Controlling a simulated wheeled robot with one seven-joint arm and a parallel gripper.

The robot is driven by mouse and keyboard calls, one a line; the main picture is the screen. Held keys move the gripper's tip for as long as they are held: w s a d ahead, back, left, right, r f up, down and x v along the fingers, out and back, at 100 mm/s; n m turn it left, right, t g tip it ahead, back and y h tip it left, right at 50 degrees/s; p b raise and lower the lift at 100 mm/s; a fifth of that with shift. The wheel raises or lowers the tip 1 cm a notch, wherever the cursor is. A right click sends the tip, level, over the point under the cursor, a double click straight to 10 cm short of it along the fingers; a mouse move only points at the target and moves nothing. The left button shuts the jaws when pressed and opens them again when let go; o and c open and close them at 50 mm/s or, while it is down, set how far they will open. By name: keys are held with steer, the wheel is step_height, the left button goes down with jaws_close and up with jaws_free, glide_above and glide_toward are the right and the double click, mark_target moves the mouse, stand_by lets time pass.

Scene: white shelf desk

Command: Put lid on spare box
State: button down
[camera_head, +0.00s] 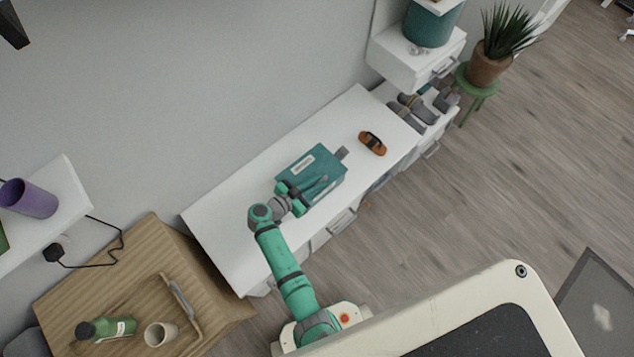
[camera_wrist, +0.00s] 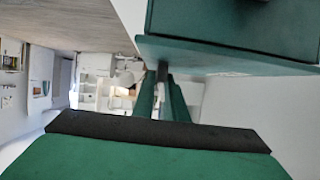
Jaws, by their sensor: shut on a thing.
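The teal spare box (camera_head: 325,190) stands on the white desk. Its flat teal lid (camera_head: 312,160), with a pale label, lies over its top, close above or touching; I cannot tell which. My gripper (camera_head: 318,184) is at the box's near left side, shut on the lid. In the wrist view, which looks upside down, the two fingers (camera_wrist: 162,78) pinch the lid's edge (camera_wrist: 225,58). The box's dark green body (camera_wrist: 235,22) shows beyond the lid there. The seam along the far side is hidden.
An orange and black object (camera_head: 372,143) lies on the white desk (camera_head: 235,220) right of the box. A small grey piece (camera_head: 341,153) is at the box's far right corner. A wooden table (camera_head: 65,290) with a tray, green bottle and cup stands at left. The desk's left part is clear.

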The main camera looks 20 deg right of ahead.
steer(key=c, duration=1.7)
jaws_free()
steer(key=v, duration=1)
steer(key=shift+s+a+r, duration=0.2)
steer(key=shift+a, duration=0.15)
